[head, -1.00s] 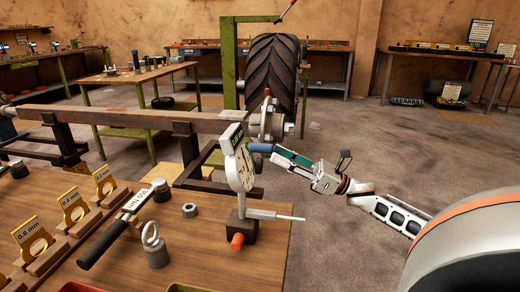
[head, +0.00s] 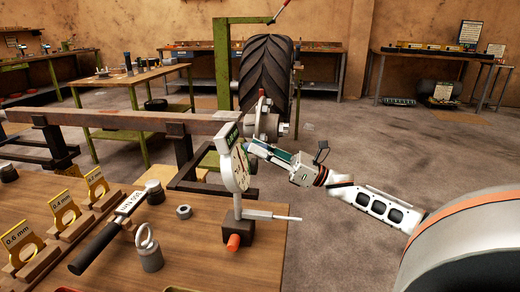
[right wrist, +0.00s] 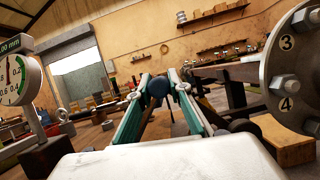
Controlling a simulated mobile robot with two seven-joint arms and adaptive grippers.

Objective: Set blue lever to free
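The blue lever shows in the right wrist view as a dark blue rounded knob (right wrist: 158,87) at the fingertips. In the head view it is mostly hidden behind the dial gauge and my fingers. My right gripper (head: 256,147) reaches in from the right, just behind the gauge. In the right wrist view its two green-sided fingers (right wrist: 160,82) stand apart, one on each side of the knob. They look very close to it, but firm contact is not clear. The lever's setting marks cannot be read. My left gripper is not in view.
The dial gauge (head: 237,172) on its stand is close to my right gripper. The wheel hub (head: 264,122) on the rusty axle beam (head: 130,122) lies just beyond. The wooden bench (head: 190,245) holds gap gauges, a black-handled tool and a nut. Floor at right is clear.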

